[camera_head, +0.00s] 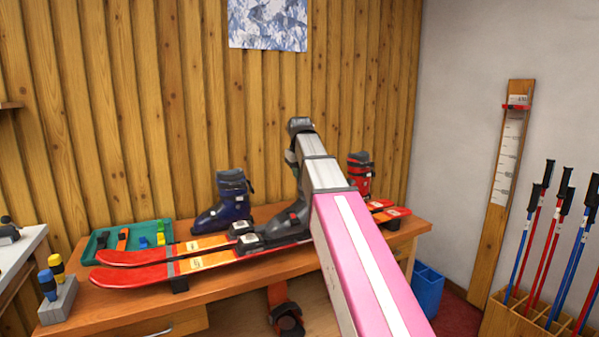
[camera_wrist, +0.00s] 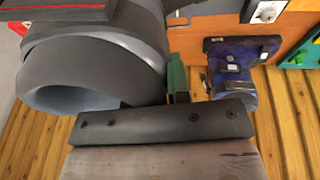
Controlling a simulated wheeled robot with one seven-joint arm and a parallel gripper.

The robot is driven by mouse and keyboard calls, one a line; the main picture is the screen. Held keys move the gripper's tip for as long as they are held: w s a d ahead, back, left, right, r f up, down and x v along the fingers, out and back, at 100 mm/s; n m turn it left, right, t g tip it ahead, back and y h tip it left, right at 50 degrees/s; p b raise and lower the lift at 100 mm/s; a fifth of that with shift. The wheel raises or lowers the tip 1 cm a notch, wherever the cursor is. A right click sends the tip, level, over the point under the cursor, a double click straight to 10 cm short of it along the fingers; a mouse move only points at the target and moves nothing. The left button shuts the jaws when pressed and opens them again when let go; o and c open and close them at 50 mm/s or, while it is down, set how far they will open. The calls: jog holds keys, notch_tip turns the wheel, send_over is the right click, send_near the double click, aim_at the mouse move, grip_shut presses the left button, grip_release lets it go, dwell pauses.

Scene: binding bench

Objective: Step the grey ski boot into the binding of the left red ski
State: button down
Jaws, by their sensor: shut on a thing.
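The grey ski boot (camera_head: 288,221) is partly hidden behind my arm in the head view. Its toe is low, beside the black binding toe piece (camera_head: 250,243) of the nearer red-orange ski (camera_head: 188,267). I cannot tell whether its sole touches the ski, and the heel is hidden. The farther red-orange ski (camera_head: 155,255) lies parallel behind. My gripper (camera_head: 291,160) is shut on the boot's upper cuff. In the wrist view the grey cuff opening (camera_wrist: 75,85) is large and close, beside my gripper (camera_wrist: 178,90).
A blue boot (camera_head: 223,205) stands behind the skis; it also shows in the wrist view (camera_wrist: 232,65). A red boot (camera_head: 360,174) stands at the right. A green tray (camera_head: 152,228) lies at the back left of the wooden bench (camera_head: 225,284). A wooden wall is close behind.

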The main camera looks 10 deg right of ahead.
jog(key=shift+r, duration=0.1)
jog(key=c, duration=0.5)
grip_release()
jog(key=shift+r, duration=5)
jog(key=shift+s, duration=0.1)
